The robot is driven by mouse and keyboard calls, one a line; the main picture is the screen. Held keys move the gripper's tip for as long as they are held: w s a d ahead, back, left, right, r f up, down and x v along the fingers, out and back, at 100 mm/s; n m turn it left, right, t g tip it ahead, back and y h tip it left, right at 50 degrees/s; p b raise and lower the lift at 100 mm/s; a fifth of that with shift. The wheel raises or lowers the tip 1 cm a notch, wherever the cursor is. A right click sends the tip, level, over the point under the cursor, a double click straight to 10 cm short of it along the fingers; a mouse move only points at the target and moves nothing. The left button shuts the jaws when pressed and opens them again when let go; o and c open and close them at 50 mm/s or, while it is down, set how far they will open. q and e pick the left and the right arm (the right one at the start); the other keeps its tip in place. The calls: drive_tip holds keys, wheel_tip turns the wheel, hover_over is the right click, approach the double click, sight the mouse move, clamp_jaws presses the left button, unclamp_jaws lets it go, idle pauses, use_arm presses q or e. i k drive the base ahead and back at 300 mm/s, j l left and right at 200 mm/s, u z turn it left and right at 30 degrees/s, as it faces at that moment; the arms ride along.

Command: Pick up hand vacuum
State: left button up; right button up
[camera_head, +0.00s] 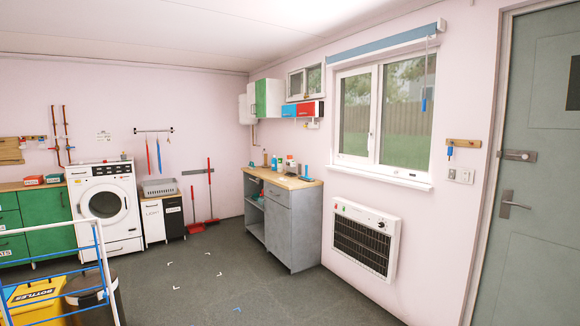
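I cannot pick out a hand vacuum for certain. Several small items stand on the wooden top of the grey cabinet (292,222) under the window, among them bottles (266,158), a pale item with a dark top (291,166) and a blue upright item (307,172). They are too small to tell whether one is a hand vacuum. Neither of my grippers is in view.
Dark floor is open in the middle, with white corner marks (195,272) and a small blue item (237,309). A washing machine (105,208), green cabinet (40,220), rail, yellow bin (38,300) and dark bin stand left. A heater (364,238) and door (538,170) are right.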

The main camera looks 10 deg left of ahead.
sight(291, 166)
drive_tip(key=u, duration=0.4)
drive_tip(key=i+j+u, duration=0.4)
drive_tip(key=i, duration=0.35)
drive_tip(key=i+u, duration=0.35)
drive_tip(key=i, duration=4.05)
drive_tip(key=i+j+z, duration=0.1)
drive_tip(key=i+z, duration=0.3)
drive_tip(key=i, duration=0.15)
drive_tip(key=i+j+z, duration=0.35)
drive_tip(key=i, duration=0.15)
drive_tip(key=i+j+z, duration=0.8)
drive_tip(key=i+j, duration=0.1)
drive_tip(key=j, duration=0.05)
